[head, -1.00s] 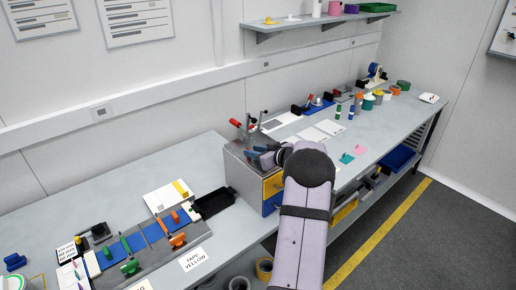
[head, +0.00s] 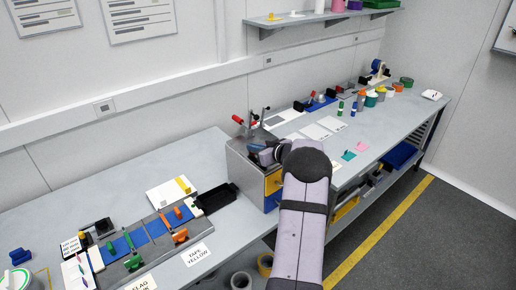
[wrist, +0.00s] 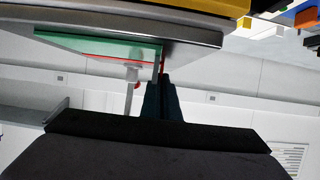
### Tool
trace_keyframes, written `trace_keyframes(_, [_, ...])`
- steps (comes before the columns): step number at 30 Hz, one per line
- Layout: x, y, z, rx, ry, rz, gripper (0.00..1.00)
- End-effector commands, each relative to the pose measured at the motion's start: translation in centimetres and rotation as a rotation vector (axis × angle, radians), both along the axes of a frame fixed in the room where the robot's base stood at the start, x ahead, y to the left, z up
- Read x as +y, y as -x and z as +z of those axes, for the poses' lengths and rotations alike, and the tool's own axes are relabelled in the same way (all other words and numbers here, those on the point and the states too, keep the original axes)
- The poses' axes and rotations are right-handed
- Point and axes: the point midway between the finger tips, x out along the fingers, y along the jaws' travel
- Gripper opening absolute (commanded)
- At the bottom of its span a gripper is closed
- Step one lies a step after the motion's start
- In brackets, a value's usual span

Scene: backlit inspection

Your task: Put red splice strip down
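My gripper (head: 258,153) is over the top of the grey box with yellow and blue drawers (head: 240,168). In the wrist view its dark fingers (wrist: 162,88) are close together, with a red piece, seemingly the red splice strip (wrist: 162,60), at the tips. A thin red line runs left from there along the edge of a green plate (wrist: 105,45). I cannot tell whether the strip touches the surface. In the head view the strip is too small or hidden to make out.
Red-handled clamps (head: 238,119) stand at the back of the box. A black tray (head: 216,198) and a blue fixture with green and orange clamps (head: 155,230) lie to the left. White sheets (head: 320,128) and small bottles are to the right. The left bench's rear is clear.

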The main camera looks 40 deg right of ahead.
Motion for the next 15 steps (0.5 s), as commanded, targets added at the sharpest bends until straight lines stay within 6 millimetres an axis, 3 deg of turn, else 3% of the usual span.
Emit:
trace_keyframes(8, [0.0,0.0,0.9,-0.002,0.001,0.001,0.00])
trace_keyframes(15, [0.0,0.0,3.7,-0.003,0.005,0.001,0.00])
